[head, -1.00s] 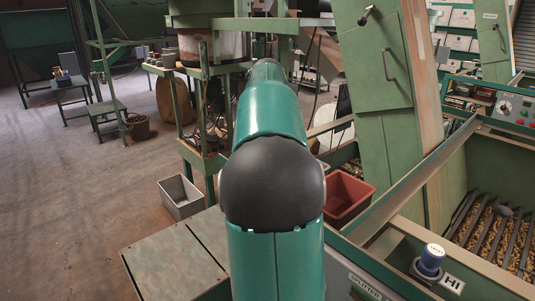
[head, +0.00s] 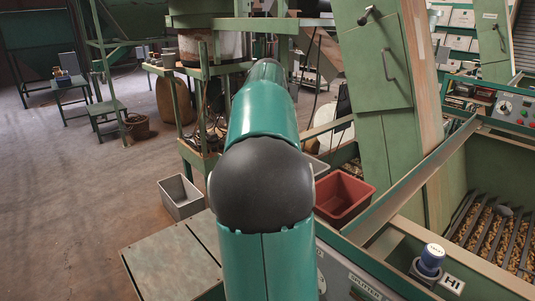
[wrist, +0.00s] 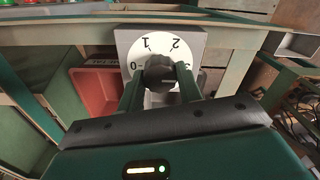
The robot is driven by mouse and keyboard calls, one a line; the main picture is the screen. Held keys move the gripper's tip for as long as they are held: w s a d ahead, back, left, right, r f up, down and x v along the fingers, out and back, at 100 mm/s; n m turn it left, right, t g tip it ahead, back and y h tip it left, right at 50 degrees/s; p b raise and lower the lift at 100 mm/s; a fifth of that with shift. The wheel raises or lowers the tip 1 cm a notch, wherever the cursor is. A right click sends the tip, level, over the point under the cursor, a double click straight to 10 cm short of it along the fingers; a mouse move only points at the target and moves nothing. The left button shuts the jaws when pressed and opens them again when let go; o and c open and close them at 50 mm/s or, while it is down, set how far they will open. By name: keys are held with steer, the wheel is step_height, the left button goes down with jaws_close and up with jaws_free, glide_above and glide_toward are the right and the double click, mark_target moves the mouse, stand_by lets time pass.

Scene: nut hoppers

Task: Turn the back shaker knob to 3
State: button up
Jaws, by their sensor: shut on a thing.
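The shaker knob (wrist: 160,71) is a dark round knob in the wrist view. It sits on a white dial (wrist: 135,56) on a grey box, with the figures 0, 1, 2 and part of 3 showing. My gripper (wrist: 160,82) has one green finger on each side of the knob and is shut on it. A small pale mark shows on the knob's lower right, but I cannot clearly tell which figure it points to. In the head view my teal arm hides the gripper and this knob.
A red bin (head: 343,194) stands right of my arm; a grey bin (head: 181,198) is on the floor to its left. A blue-topped knob (head: 431,258) stands beside an HI label. A green hopper with nuts (head: 493,238) is at right. The floor at left is mostly clear.

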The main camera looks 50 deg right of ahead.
steer(key=shift+r, duration=0.1)
stand_by(0.3)
steer(key=o, duration=1)
step_height(320, 180, up, 14)
stand_by(0.5)
